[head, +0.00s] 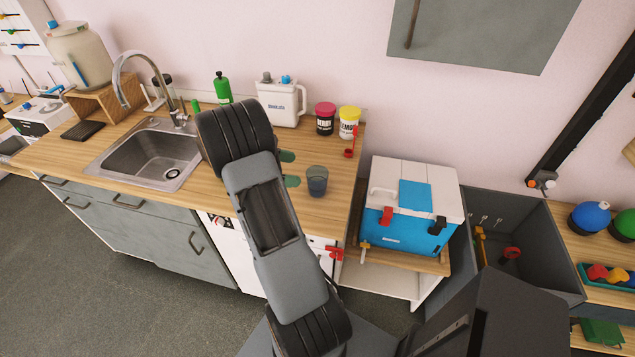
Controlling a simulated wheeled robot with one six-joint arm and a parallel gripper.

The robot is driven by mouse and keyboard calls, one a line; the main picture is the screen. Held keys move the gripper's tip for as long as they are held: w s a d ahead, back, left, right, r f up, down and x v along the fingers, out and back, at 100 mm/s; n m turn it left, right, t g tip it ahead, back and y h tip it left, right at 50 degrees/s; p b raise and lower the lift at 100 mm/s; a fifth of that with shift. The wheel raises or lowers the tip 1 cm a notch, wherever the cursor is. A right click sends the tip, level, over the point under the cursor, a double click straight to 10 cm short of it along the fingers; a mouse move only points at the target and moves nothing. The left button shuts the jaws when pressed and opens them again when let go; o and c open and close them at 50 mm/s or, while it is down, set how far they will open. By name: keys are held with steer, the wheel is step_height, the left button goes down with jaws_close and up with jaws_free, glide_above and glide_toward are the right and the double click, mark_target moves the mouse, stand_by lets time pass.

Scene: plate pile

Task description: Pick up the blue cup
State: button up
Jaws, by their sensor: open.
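The blue cup (317,182) is a small see-through blue-grey tumbler. It stands upright on the wooden counter, near its front edge, to the right of my arm. My gripper (290,168) shows only as two green fingertips that stick out from behind my arm, apart from each other, just left of the cup. The gripper is open and nothing shows between the tips. The rest of the gripper is hidden behind my arm. The fingertips look close to the cup but I see no contact.
A white jug (283,103), a dark jar (325,120) with a red lid and a yellow-lidded jar (349,122) stand behind the cup. A sink (150,158) is at left. A blue and white cooler (408,205) is at right. Bare counter lies around the cup.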

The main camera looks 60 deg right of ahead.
mark_target(327, 175)
steer(key=shift+p+x, duration=1.15)
steer(key=shift+x, duration=3.3)
steer(key=shift+a, duration=0.1)
steer(key=shift+c, duration=0.4)
steer(key=c, duration=0.9)
steer(key=shift+o, duration=0.2)
